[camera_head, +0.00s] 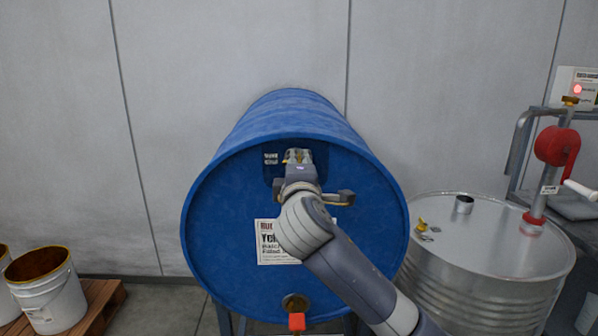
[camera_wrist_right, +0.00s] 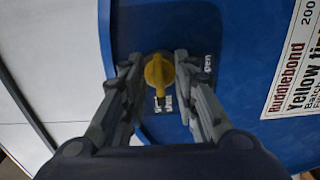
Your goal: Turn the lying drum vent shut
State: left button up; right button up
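A blue drum (camera_head: 225,215) lies on its side with its round end facing me. Its yellow vent knob (camera_wrist_right: 158,70) is near the top of that end; its narrow part points down in the wrist view. A label ending in "pen" (camera_wrist_right: 210,64) is right of the knob, and another label (camera_wrist_right: 167,103), partly hidden, is below it. My right gripper (camera_head: 298,157) is at the vent and hides most of it in the head view. In the wrist view its fingers stand either side of the knob, with narrow gaps showing. My left gripper is not in view.
A brass fitting with a red tap (camera_head: 297,321) is at the drum's bottom. A steel drum (camera_head: 490,250) with a red hand pump (camera_head: 556,146) stands at right. Open white buckets (camera_head: 50,300) sit on a wooden pallet (camera_head: 101,300) at left. A grey wall is behind.

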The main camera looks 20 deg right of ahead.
jog(key=v, duration=1.2)
